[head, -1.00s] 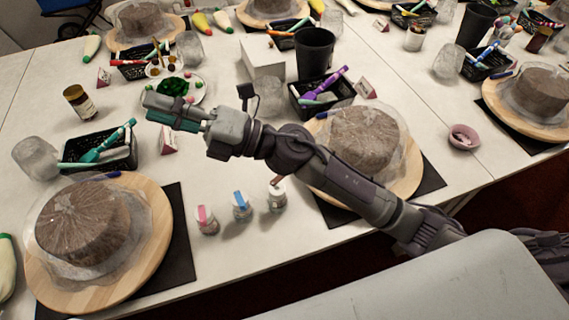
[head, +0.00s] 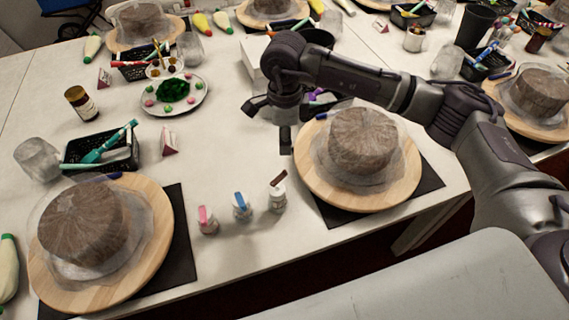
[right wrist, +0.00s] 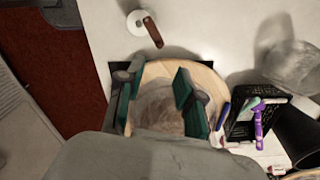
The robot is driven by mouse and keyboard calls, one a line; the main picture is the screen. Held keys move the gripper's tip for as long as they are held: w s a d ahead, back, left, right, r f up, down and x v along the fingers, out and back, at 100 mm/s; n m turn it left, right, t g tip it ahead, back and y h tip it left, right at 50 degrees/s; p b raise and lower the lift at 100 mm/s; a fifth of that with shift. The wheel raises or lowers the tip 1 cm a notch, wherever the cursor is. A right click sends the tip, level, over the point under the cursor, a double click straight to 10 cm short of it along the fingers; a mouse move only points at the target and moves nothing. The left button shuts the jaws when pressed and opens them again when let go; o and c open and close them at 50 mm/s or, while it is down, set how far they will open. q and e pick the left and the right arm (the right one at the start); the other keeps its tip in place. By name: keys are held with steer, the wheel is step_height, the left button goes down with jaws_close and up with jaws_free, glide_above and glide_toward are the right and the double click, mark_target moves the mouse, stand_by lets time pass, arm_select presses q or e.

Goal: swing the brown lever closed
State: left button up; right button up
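The brown lever (head: 278,177) sits on top of a small white jar (head: 277,199) near the table's front edge. It slants up to the right in the head view. In the right wrist view the brown lever (right wrist: 153,33) sticks out past the rim of the white jar (right wrist: 134,22). My right gripper (head: 286,143) hangs pointing down, behind and above the jar, apart from it. In the right wrist view my right gripper (right wrist: 157,88) has its green-padded fingers spread, with nothing held between them. My left gripper is not in view.
A blue-lever jar (head: 241,206) and a pink-lever jar (head: 207,219) stand to the left. A wrapped cake on a wooden turntable (head: 398,188) is close on the right; another turntable (head: 157,250) is at left. A black basket (right wrist: 242,125) shows in the wrist view.

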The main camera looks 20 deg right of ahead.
mark_target(279, 177)
step_height(279, 177, down, 10)
steer(key=shift+s+f+p, duration=0.1)
steer(key=shift+f+p, duration=0.15)
steer(key=shift+p, duration=0.7)
jaws_close()
